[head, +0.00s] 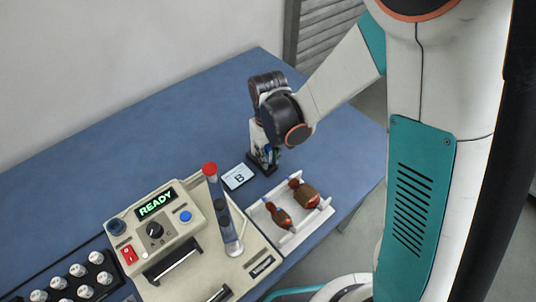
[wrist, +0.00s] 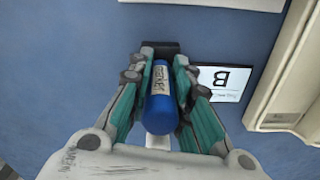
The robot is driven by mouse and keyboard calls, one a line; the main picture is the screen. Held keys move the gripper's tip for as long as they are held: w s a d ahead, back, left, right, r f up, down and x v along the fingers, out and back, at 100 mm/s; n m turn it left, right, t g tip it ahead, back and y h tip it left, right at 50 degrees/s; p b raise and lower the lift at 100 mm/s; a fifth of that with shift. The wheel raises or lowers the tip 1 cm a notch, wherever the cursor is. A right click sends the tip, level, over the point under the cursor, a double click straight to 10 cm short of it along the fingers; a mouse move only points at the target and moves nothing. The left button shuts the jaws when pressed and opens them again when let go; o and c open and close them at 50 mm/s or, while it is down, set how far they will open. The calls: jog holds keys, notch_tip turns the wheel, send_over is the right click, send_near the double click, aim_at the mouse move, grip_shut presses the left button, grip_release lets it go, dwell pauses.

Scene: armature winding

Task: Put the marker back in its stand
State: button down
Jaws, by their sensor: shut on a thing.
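The blue marker (wrist: 160,105) has a white label reading "marker" and sits between the fingers of my gripper (wrist: 160,85) in the wrist view. My gripper is shut on it. In the head view my gripper (head: 267,151) points down at the far side of the table, and a bit of blue shows between its fingers. The black stand (wrist: 160,48) shows just past the marker's end in the wrist view. Its dark base (head: 262,166) is under my gripper in the head view. Whether the marker's lower end is inside the stand or above it is hidden.
A card marked B (head: 238,177) lies beside the stand. A beige winding machine (head: 190,262) with a READY display and a red-topped post (head: 210,170) stands nearer. A white tray (head: 317,214) holds two copper-wound armatures. The blue table (head: 100,190) is clear at the back left.

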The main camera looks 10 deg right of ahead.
jog(key=shift+f+b, duration=0.7)
jog(key=shift+f, duration=0.1)
dwell(0.4)
jog(key=c, duration=1.4)
grip_release()
notch_tip(320, 180, up, 12)
jog(key=shift+s, duration=0.1)
